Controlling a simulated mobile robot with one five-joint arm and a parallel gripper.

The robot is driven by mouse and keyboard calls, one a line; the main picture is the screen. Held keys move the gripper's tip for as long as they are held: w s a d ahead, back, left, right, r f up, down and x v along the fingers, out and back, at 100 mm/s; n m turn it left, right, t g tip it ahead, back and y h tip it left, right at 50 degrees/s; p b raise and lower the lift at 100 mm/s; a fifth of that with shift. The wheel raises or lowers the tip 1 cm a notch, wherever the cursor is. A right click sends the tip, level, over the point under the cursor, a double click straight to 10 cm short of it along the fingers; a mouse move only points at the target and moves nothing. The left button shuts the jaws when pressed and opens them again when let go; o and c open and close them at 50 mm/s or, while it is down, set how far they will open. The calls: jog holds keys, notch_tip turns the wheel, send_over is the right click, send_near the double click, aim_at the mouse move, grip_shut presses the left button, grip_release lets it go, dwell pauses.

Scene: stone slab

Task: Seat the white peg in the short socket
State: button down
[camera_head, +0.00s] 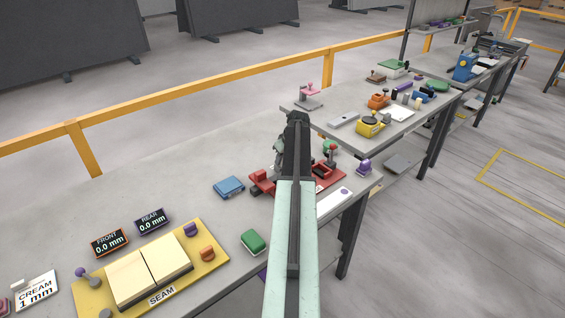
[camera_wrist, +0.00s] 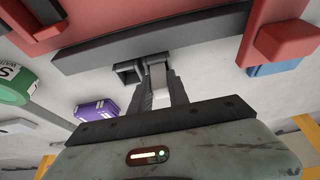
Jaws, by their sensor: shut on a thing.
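In the wrist view my gripper (camera_wrist: 160,88) is shut on the white peg (camera_wrist: 158,76), which shows as a pale block between the two dark fingers. The peg's far end is close to a dark grey bar (camera_wrist: 200,36). A dark, square, hollow socket (camera_wrist: 128,73) juts from this bar just left of the peg. I cannot tell whether it is the short socket, or whether the peg touches anything. In the head view my arm hides the gripper, the peg and the sockets. The red fixture (camera_head: 325,175) shows on both sides of the arm.
In the wrist view a purple block (camera_wrist: 96,110) and a green round item (camera_wrist: 14,84) lie at left; red parts (camera_wrist: 284,42) flank the bar. In the head view a blue box (camera_head: 229,187), green block (camera_head: 253,242) and yellow seam board (camera_head: 205,262) stand left of my arm.

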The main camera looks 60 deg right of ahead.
jog(key=shift+f, duration=0.1)
jog(key=c, duration=1.3)
grip_release()
jog(key=shift+o, duration=0.2)
jog(key=shift+r+p, duration=0.3)
jog(key=shift+r, duration=0.15)
jog(key=p+v, duration=1)
jog(key=v, duration=0.1)
jog(key=shift+r, duration=0.2)
jog(key=shift+s+a, duration=0.1)
